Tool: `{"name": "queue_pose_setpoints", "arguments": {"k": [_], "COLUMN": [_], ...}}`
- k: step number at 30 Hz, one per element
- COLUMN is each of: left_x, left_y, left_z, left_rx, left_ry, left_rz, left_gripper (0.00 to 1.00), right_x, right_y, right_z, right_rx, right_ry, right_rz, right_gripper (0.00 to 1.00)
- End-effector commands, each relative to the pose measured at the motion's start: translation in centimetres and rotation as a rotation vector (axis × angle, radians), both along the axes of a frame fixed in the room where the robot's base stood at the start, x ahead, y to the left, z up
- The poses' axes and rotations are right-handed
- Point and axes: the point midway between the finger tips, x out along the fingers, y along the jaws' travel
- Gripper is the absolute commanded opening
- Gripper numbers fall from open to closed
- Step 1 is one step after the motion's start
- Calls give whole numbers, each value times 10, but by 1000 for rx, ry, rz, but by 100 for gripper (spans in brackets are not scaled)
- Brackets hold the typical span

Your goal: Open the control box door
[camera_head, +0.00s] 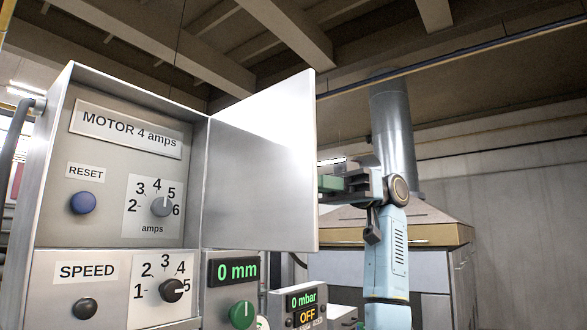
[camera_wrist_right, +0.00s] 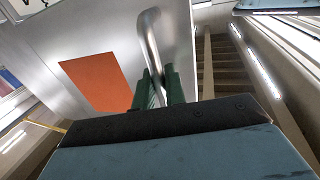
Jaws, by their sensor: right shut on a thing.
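The control box (camera_head: 62,180) stands at the left in the head view. Its silver door (camera_head: 260,160) is swung open to the right, showing the inner face, and the upper compartment is exposed. My right gripper (camera_head: 328,184) is just beyond the door's free edge, its fingertips partly hidden by the door. In the right wrist view, the green fingers of my right gripper (camera_wrist_right: 160,88) are shut on the curved metal door handle (camera_wrist_right: 151,45). The door's outer face (camera_wrist_right: 110,30) carries an orange panel (camera_wrist_right: 95,82). My left gripper is not in view.
The open compartment holds a blue RESET button (camera_head: 83,203) and an amps dial (camera_head: 162,206). Below are a SPEED panel (camera_head: 88,271) and a 0 mm display (camera_head: 233,271). A machine with a metal duct (camera_head: 393,120) stands behind my right arm.

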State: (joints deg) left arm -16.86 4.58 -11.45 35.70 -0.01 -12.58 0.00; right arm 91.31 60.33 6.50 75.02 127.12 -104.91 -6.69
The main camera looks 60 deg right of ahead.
Motion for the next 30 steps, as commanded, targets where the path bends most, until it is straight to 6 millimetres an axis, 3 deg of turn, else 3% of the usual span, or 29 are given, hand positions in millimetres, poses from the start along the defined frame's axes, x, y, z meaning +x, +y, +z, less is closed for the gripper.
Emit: {"name": "queue_pose_setpoints", "arguments": {"k": [10, 27, 28, 30], "left_x": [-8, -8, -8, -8], "left_y": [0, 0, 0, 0], "left_z": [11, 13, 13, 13], "left_rx": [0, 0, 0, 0], "left_ry": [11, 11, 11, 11], "left_rz": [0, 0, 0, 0], "left_gripper": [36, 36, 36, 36], "right_x": [4, 5, 5, 5], "right_y": [-26, -31, -31, -31], "right_z": [2, 1, 1, 1], "right_rx": [5, 5, 5, 4], "right_ry": [0, -2, -2, -1], "right_rz": [117, 143, 143, 142], "right_gripper": [0, 0, 14, 17]}}
